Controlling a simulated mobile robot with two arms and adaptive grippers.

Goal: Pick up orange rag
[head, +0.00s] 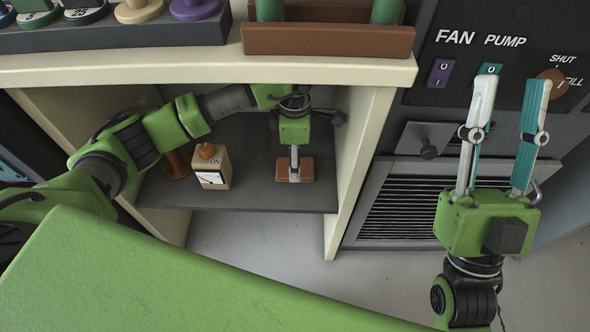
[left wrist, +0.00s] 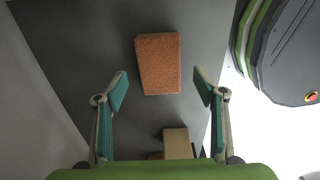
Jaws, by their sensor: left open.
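The orange rag (head: 308,169) lies as a folded block on the dark shelf in the head view. It also shows in the left wrist view (left wrist: 158,63), flat on the shelf floor. My left gripper (head: 294,177) reaches down into the cubby at the rag and hides part of it in the head view. In the left wrist view my left gripper (left wrist: 160,78) is open, with a finger to each side of the rag and a gap between. My right gripper (head: 511,83) is open and empty in front of the fan and pump panel.
A beige box (head: 212,172) with an orange knob and a brown cylinder (head: 176,166) stand left of the rag on the shelf (head: 255,196). The cubby's side wall (head: 355,165) is close on the right. The counter edge (head: 200,72) overhangs the opening.

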